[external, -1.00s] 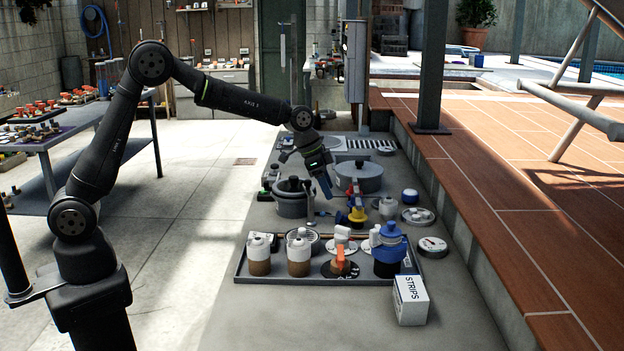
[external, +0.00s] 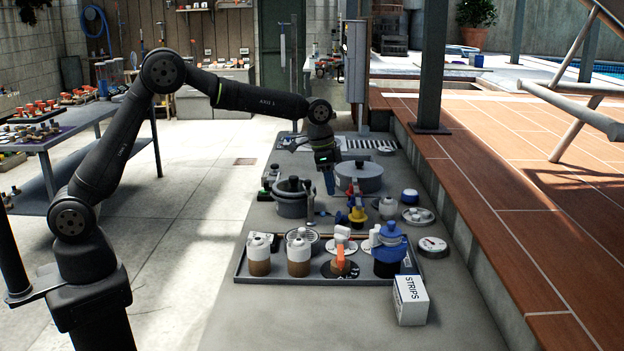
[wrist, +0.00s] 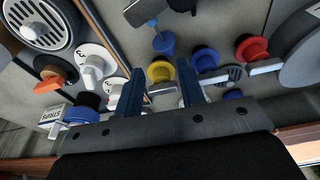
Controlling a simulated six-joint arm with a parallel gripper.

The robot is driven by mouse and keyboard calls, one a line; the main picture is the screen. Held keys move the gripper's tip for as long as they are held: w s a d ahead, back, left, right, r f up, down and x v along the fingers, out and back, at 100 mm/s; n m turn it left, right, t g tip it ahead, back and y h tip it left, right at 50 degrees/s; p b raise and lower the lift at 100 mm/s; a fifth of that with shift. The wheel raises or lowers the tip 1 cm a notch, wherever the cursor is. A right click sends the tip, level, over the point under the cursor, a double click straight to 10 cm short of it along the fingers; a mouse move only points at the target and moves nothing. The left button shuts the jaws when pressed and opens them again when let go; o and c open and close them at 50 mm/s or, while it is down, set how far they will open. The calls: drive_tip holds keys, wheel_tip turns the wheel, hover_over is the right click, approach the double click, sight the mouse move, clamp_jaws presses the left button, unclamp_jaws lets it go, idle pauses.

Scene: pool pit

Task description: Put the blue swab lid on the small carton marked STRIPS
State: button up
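My gripper (external: 330,186) hangs over the middle of the bench, pointing down. Its blue fingers are apart and hold nothing in the wrist view (wrist: 160,68). The white carton marked STRIPS (external: 411,300) stands at the tray's near right corner; its label also shows at lower left in the wrist view (wrist: 55,118). A larger blue top (external: 389,238) sits on a dark bottle behind the carton. I cannot tell for certain which is the swab lid.
A yellow knob (external: 357,215) lies below and just nearer than my fingers. A grey pot (external: 291,203) is left, a lidded pan (external: 359,178) beyond. Bottles and an orange-handled valve (external: 340,260) fill the tray (external: 300,282). A raised tiled ledge (external: 480,190) bounds the right.

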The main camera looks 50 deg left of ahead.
drive_tip(key=d+f+g+y, duration=0.1)
drive_tip(key=w+d+f+g+y, duration=0.1)
drive_tip(key=y, duration=0.1)
drive_tip(key=shift+w+f+n+y, duration=0.1)
drive_tip(key=shift+n+y, duration=0.2)
drive_tip(key=shift+s+a+f+n+g+y, duration=0.25)
drive_tip(key=shift+a+f+y, duration=0.2)
drive_tip(key=shift+f, duration=0.65)
drive_tip(key=shift+s+a+f+n+g+y, duration=0.15)
drive_tip(key=shift+s+a+f+g+y, duration=0.2)
drive_tip(key=shift+f, duration=0.75)
drive_tip(key=shift+s+a+f+n+g+y, duration=0.2)
drive_tip(key=shift+s+a+f+y, duration=0.25)
drive_tip(key=shift+f, duration=0.65)
drive_tip(key=shift+w+d, duration=0.1)
drive_tip(key=shift+d, duration=0.05)
clamp_jaws()
